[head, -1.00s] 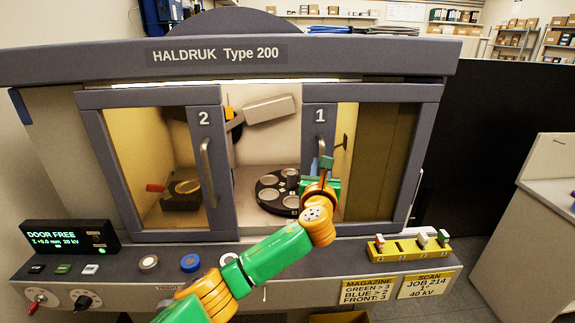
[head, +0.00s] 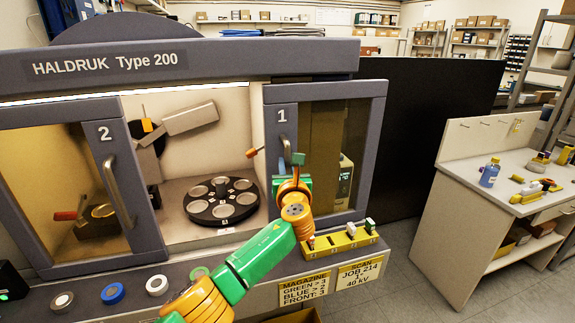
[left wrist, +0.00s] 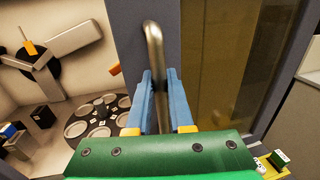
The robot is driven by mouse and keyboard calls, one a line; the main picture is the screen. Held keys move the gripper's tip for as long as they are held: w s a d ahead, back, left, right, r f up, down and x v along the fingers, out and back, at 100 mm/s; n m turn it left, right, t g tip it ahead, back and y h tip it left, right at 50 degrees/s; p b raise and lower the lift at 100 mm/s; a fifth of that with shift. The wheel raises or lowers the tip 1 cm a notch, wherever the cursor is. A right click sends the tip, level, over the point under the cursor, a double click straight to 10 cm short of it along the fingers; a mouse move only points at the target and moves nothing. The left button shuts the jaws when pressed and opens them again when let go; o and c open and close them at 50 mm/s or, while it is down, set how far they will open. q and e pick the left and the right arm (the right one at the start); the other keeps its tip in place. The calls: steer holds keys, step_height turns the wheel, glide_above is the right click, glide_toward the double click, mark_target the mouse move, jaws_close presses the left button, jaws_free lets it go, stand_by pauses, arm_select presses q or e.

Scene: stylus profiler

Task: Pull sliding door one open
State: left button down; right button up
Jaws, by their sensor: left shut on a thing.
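Sliding door one (head: 318,215) is a grey-framed glass door marked 1 on the right of the cabinet. It stands partly open, with a wide gap between it and door two (head: 105,135). Its curved metal handle (head: 286,148) is on the left side of its frame. My left gripper (head: 293,163) is at this handle. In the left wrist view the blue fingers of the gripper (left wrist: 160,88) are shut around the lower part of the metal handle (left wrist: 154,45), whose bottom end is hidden. My right gripper is not in view.
Behind the gap a black turntable (head: 221,202) with several round cups sits in the chamber. A yellow magazine (head: 341,241) sits on the front ledge below door one, near my arm. A white bench (head: 480,180) stands to the right, with floor between.

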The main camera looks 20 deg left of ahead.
arm_select(q)
steer(key=c, duration=0.8)
jaws_free()
steer(key=shift+a, duration=0.1)
steer(key=shift+s, duration=0.1)
steer(key=v, duration=0.7)
steer(key=shift+b, duration=0.45)
